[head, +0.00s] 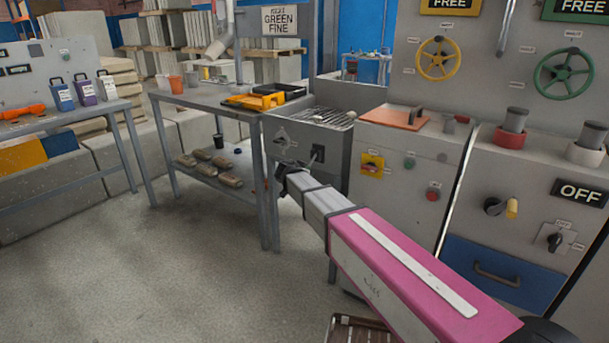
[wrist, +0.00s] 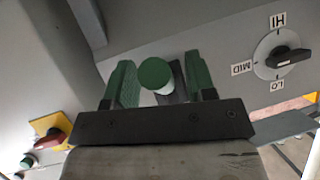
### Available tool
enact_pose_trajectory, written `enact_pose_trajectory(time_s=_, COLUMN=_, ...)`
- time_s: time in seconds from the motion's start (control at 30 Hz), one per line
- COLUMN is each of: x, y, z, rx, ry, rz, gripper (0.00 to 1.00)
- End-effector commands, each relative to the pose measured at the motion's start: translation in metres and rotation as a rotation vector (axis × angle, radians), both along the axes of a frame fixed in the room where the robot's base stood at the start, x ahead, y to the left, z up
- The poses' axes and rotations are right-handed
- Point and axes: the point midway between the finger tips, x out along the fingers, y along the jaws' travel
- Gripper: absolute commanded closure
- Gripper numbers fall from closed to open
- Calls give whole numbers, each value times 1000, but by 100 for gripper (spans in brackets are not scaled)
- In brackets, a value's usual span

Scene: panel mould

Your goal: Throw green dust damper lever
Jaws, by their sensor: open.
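A round green knob (wrist: 156,75), which looks like the damper lever's end, shows in the wrist view with a dark part beside it. My gripper (wrist: 160,82) has green fingers, one on each side of the knob. The fingers are open, with gaps visible; I cannot tell how deep the knob sits between them. In the head view my gripper (head: 283,178) is small and dark, just in front of the grey cabinet below the grate. The knob cannot be made out there. A dark fitting (head: 317,154) sits on that cabinet face.
A HI/MID/LO dial (wrist: 283,55) is right of my gripper in the wrist view. A red-handled switch on a yellow plate (wrist: 52,135) is lower left. A workbench (head: 215,104) stands left of the cabinet. The floor (head: 130,270) at left is clear.

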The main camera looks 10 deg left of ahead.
Motion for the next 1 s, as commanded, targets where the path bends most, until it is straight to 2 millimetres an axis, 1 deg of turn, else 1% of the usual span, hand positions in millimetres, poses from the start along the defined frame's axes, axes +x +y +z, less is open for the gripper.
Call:
enact_pose_trajectory(time_s=0.17, x=-25, y=3, z=13, rx=1, ry=-1, rz=2, gripper=49)
enact_pose_trajectory(time_s=0.3, x=-49, y=8, z=25, rx=0, ry=-1, rz=3, gripper=49)
enact_pose_trajectory(time_s=0.5, x=-76, y=14, z=40, rx=1, ry=-1, rz=2, gripper=49)
enact_pose_trajectory(time_s=0.7, x=-89, y=17, z=47, rx=0, ry=0, rz=0, gripper=49)
enact_pose_trajectory(time_s=1.0, x=-90, y=18, z=48, rx=0, ry=0, rz=-1, gripper=49)
